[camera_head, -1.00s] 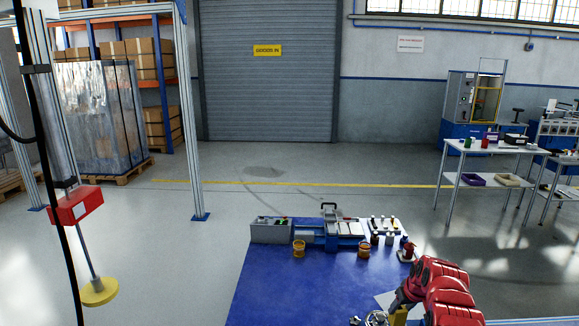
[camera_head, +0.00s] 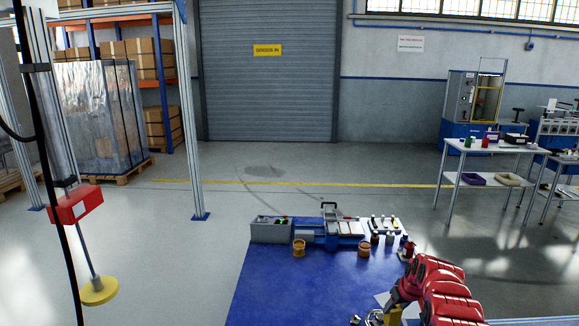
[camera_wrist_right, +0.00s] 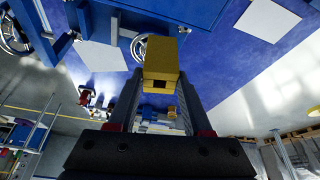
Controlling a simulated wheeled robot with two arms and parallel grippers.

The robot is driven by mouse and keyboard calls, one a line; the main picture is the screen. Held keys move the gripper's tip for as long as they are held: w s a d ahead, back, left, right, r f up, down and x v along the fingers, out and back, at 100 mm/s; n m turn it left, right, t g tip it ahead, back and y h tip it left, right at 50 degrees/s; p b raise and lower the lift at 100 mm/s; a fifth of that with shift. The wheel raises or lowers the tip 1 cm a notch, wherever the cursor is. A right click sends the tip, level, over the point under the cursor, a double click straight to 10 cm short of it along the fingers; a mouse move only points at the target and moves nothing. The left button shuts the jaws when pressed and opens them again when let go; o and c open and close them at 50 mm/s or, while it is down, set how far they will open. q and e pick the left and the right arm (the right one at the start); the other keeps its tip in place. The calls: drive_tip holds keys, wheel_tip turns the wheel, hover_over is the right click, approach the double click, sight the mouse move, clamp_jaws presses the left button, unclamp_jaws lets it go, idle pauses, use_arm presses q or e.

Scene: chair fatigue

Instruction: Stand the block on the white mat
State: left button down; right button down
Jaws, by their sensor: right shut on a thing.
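A yellow block (camera_wrist_right: 161,62) is held between the two fingers of my right gripper (camera_wrist_right: 160,88), which is shut on it. The block shows a small dark square opening on the face towards the wrist camera. In the head view my right gripper (camera_head: 393,315) is low, at the bottom edge, partly hidden by my red arm. A white flat sheet (camera_head: 382,298) shows on the blue surface just left of that arm. The right wrist view shows two white flat patches, one left (camera_wrist_right: 100,56) and one upper right (camera_wrist_right: 268,20); I cannot tell which is the mat. My left gripper is out of view.
The blue bench top (camera_head: 285,285) has free room at its left and middle. A blue and grey machine (camera_head: 335,228), orange-brown cups (camera_head: 299,247) and a tray of small parts (camera_head: 383,224) stand along its far edge. A metal handwheel (camera_wrist_right: 139,47) is close to the block.

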drive_tip(key=shift+w+a+f+n+b, duration=0.1)
drive_tip(key=shift+a+f+n+b, duration=0.1)
drive_tip(key=shift+a, duration=0.4)
drive_tip(key=shift+w+a+f+n+b, duration=0.1)
drive_tip(key=shift+a+n+b, duration=0.1)
drive_tip(key=shift+a, duration=0.35)
